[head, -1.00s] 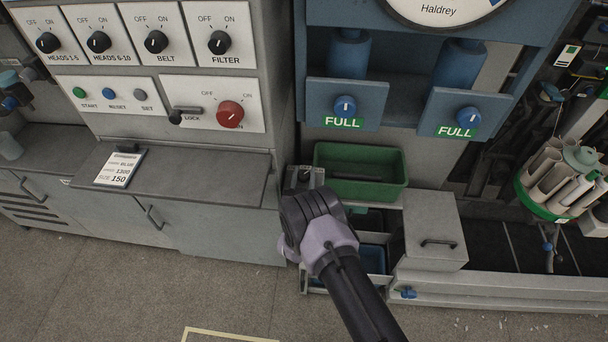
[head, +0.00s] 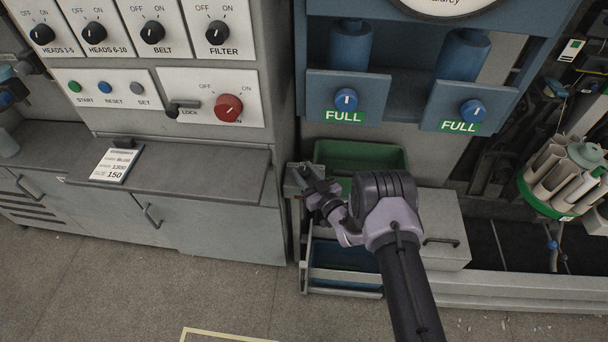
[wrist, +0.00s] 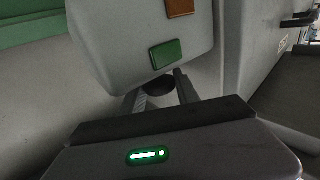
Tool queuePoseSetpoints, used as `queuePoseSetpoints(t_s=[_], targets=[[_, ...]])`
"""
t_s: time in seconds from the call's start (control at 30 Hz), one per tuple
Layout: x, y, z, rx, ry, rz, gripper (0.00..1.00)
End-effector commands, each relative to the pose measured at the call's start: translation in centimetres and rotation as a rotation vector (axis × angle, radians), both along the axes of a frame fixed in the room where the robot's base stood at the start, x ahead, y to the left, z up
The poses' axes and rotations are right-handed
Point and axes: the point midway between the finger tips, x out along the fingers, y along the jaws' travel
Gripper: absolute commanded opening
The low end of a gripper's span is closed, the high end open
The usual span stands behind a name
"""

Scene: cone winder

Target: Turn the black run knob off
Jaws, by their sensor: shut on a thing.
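A small grey control box (wrist: 140,35) fills the top of the wrist view, with a green button (wrist: 166,54) and an orange-brown button (wrist: 181,7) on its face. The black run knob (wrist: 158,86) is a dark round shape at the box's near end, between my fingers. My gripper (wrist: 160,92) is shut on it, one finger on each side. The knob's pointer and markings cannot be read. In the head view my gripper (head: 309,183) reaches left to the small box beside the cabinet corner, and the knob is hidden there.
A panel of black knobs and a red knob (head: 228,108) stands at upper left above a grey shelf (head: 200,175). A green bin (head: 335,153) is behind my gripper. A grey box with a handle (head: 445,225) is at right.

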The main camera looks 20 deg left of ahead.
Motion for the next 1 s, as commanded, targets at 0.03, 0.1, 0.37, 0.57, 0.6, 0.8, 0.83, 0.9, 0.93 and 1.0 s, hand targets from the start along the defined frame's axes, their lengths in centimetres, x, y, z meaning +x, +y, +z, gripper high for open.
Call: queuePoseSetpoints(t_s=[0.03, 0.1, 0.37, 0.57, 0.6, 0.8, 0.83, 0.9, 0.93, 1.0], targets=[[0.06, -0.10, -0.34, -0.001, 0.001, 0.019, 0.00], [0.06, -0.12, -0.33, -0.001, 0.001, 0.048, 0.00], [-0.04, -0.06, -0.23, -0.002, 0.003, 0.113, 0.00], [-0.04, -0.03, -0.13, -0.001, 0.003, 0.123, 0.00], [-0.05, -0.03, -0.12, -0.001, 0.003, 0.124, 0.00], [-0.05, -0.01, -0.11, -0.001, 0.003, 0.123, 0.00], [-0.04, -0.02, -0.11, -0.001, 0.003, 0.123, 0.40], [-0.05, -0.01, -0.10, 0.000, 0.003, 0.123, 0.53], [-0.04, 0.00, -0.09, 0.000, 0.003, 0.123, 0.58], [-0.04, 0.00, -0.07, -0.001, 0.002, 0.123, 0.58]])
